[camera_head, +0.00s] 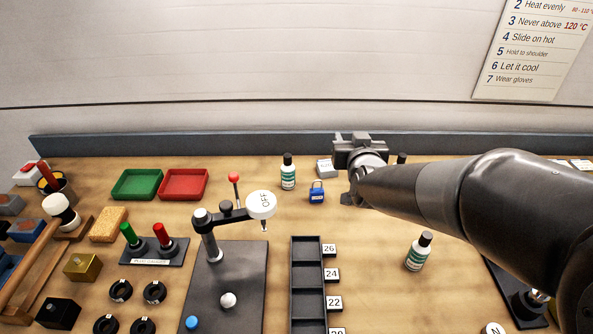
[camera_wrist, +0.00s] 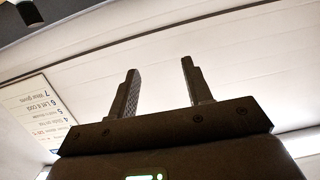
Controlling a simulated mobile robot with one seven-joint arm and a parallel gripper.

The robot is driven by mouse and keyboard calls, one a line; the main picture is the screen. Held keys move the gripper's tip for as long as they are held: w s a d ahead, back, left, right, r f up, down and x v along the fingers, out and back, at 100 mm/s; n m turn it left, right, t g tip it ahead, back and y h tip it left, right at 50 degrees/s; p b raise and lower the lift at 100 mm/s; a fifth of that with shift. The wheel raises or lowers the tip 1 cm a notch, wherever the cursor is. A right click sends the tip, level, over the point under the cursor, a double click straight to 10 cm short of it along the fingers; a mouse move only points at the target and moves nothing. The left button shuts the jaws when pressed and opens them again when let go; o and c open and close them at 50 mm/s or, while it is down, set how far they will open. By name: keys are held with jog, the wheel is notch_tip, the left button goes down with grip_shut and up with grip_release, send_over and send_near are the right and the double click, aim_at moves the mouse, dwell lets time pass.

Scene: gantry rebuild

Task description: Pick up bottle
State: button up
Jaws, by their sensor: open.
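A white bottle with a green label and black cap (camera_head: 288,174) stands upright near the back of the bench. A second, similar bottle (camera_head: 417,253) stands nearer, right of the slotted black rack, below my arm in the picture. A dark cap-like top (camera_head: 402,158) shows just behind my arm; the rest of it is hidden. My gripper (camera_head: 352,137) is above the back of the bench, right of the first bottle and apart from both bottles. In the wrist view its two fingers (camera_wrist: 160,88) stand apart with nothing between them, facing the wall.
Green (camera_head: 137,184) and red trays (camera_head: 183,184) lie left. The black rack (camera_head: 306,241) is central. Bare wood surrounds the nearer bottle.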

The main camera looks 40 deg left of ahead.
aim_at(288, 160)
jog(key=s+a+f+n+y, duration=0.1)
jog(key=s+a+f+y, duration=0.1)
jog(key=s+a, duration=0.3)
jog(key=s+a+f+n+y, duration=0.1)
jog(key=s+a+f, duration=0.15)
jog(key=a, duration=0.45)
jog(key=f, duration=0.7)
jog(key=shift+s+a, duration=0.25)
jog(key=shift+a, duration=0.05)
jog(key=x, duration=0.5)
jog(key=shift+r, duration=0.1)
jog(key=shift+d, duration=0.1)
grip_shut()
